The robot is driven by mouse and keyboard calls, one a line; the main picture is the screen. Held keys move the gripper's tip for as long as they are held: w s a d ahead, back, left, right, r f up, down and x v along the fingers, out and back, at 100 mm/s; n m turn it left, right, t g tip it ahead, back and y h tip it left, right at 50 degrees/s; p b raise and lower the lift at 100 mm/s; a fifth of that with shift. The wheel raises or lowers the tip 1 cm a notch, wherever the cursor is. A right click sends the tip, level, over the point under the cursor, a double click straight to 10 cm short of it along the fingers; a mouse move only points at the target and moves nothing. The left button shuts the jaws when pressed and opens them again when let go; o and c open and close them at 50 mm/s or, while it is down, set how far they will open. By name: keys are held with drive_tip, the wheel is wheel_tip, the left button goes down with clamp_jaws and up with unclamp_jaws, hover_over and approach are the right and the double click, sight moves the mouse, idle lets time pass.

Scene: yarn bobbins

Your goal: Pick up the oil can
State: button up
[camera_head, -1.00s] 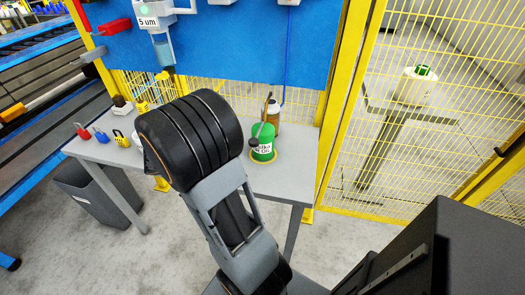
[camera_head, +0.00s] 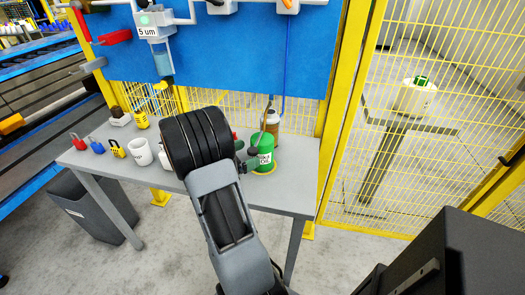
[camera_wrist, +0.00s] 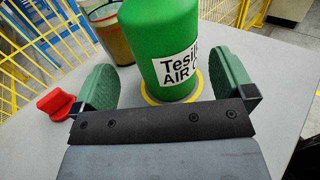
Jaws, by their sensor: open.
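The oil can is a green can (camera_head: 264,150) with a thin grey spout and a white label. It stands upright on a yellow ring on the grey table, near the table's right end. In the wrist view the can (camera_wrist: 165,35) fills the middle, its label reading "Tesil... AIR", and its top is cut off. My gripper (camera_wrist: 168,82) is open, with one green finger pad on each side of the can's lower body. Gaps show between the pads and the can. In the head view my dark wrist hides most of the gripper.
A red object (camera_wrist: 56,104) lies beside the left finger. A white mug (camera_head: 140,151) and small padlocks stand further left. A yellow fence (camera_head: 400,190) rises at the right.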

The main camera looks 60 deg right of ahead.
sight(265, 136)
drive_tip(key=x, duration=0.5)
drive_tip(key=shift+s+a+f, duration=0.1)
drive_tip(key=c, duration=0.9)
drive_tip(key=shift+c, duration=0.4)
